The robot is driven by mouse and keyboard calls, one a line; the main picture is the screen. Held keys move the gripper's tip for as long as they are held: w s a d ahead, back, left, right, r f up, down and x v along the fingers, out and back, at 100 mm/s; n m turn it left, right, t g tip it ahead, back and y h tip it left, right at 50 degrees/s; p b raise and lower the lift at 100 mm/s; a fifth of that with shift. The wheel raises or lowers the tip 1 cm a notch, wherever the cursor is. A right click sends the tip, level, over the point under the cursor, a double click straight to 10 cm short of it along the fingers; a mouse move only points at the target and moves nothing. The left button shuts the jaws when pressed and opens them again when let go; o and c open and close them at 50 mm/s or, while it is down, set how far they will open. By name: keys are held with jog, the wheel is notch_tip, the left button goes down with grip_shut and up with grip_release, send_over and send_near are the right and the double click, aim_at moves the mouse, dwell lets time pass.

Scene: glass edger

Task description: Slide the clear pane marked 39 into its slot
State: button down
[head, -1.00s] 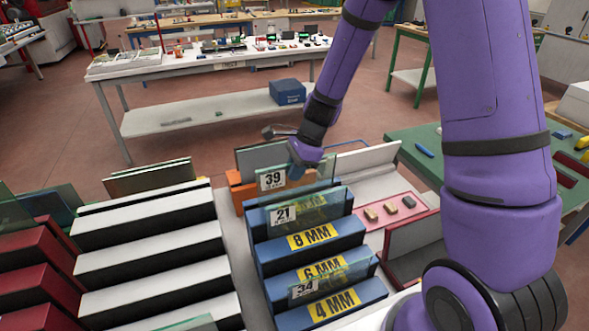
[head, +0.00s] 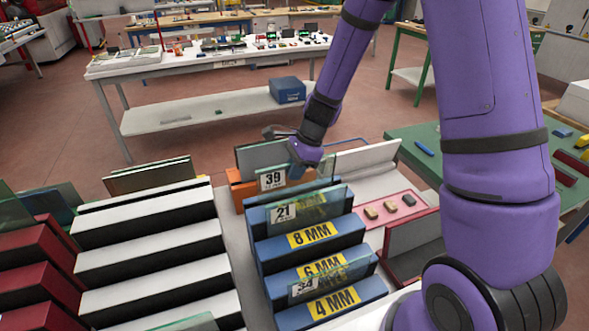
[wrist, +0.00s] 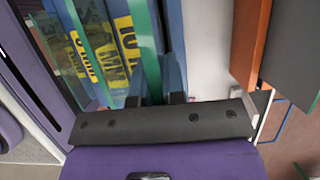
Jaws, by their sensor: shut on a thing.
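The clear pane marked 39 (head: 271,181) stands upright at the back of the blue rack (head: 263,253), its white label facing me in the head view. My gripper (head: 299,168) is shut on its upper edge. In the wrist view, the pane's green edge (wrist: 147,45) runs up from between my fingertips (wrist: 156,100), alongside the blue bars of the rack (wrist: 174,45). The rack steps carry yellow labels, 8 MM, 6 MM and 4 MM in the head view. The pane's lower edge is hidden, so I cannot tell how deep it sits.
The pane marked 21 (head: 310,209) and another labelled pane (head: 335,278) stand in nearer slots. An orange rack (head: 240,190) with a grey panel is close behind my gripper. A pink tray (head: 385,226) lies to the right, a white stepped rack (head: 150,246) to the left.

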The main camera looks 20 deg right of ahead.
jog(key=c, duration=1.1)
grip_release()
jog(key=shift+f, duration=0.1)
jog(key=v, duration=1)
jog(key=shift+d+r, duration=0.25)
jog(key=shift+r, duration=0.1)
